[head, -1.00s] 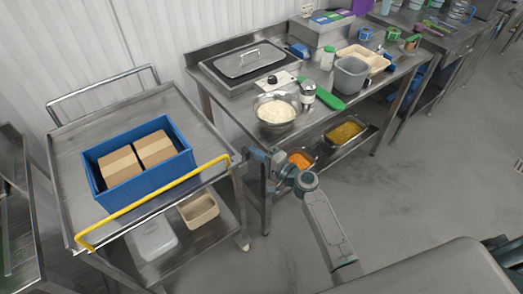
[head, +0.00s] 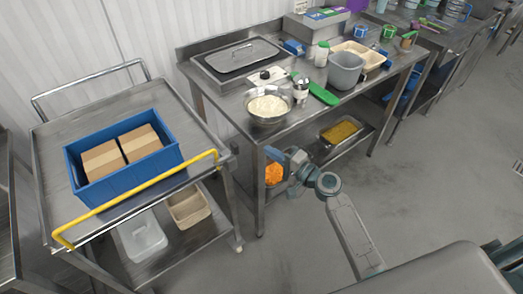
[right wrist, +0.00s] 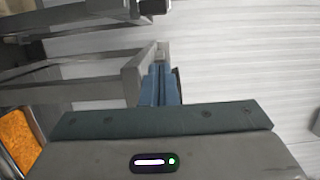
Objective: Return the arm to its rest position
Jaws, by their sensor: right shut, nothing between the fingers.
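My right arm reaches up from the bottom of the head view. Its gripper (head: 270,153) is beside the front edge of the steel table (head: 222,108), below the rice bowl. In the right wrist view the two blue fingers (right wrist: 160,84) are together with nothing between them. A metal bowl of white rice (head: 268,105) stands on the table near its front left corner, apart from the gripper. My left gripper is not in view.
A steel trolley (head: 50,170) with a yellow handle (head: 140,192) and a blue crate (head: 125,178) of cartons stands left. Orange food (head: 273,173) and a yellow-filled pan (head: 340,132) are on the lower shelf. The floor at right (head: 440,170) is clear.

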